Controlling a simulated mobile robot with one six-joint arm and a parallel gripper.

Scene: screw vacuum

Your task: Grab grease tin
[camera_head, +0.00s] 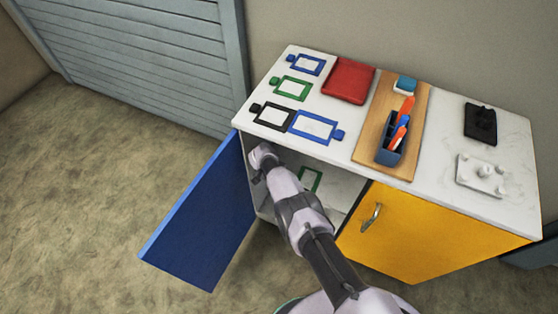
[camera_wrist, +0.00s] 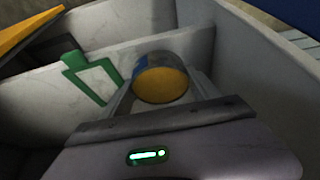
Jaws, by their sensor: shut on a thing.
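In the wrist view, a round tin with a yellow-orange end and a blue side (camera_wrist: 160,80), which looks like the grease tin, sits between the fingers of my gripper (camera_wrist: 160,92). My gripper is shut on it, inside the open cabinet. In the head view my arm reaches into the left compartment of the cabinet; the fingers and the tin are hidden there.
The blue door (camera_head: 205,220) stands open at the left. The yellow door (camera_head: 425,235) is shut. A green tag (camera_head: 311,180) lies inside the compartment; it also shows in the wrist view (camera_wrist: 92,76). The cabinet top (camera_head: 350,110) holds several tags, a red item (camera_head: 348,80) and a pen holder (camera_head: 389,150).

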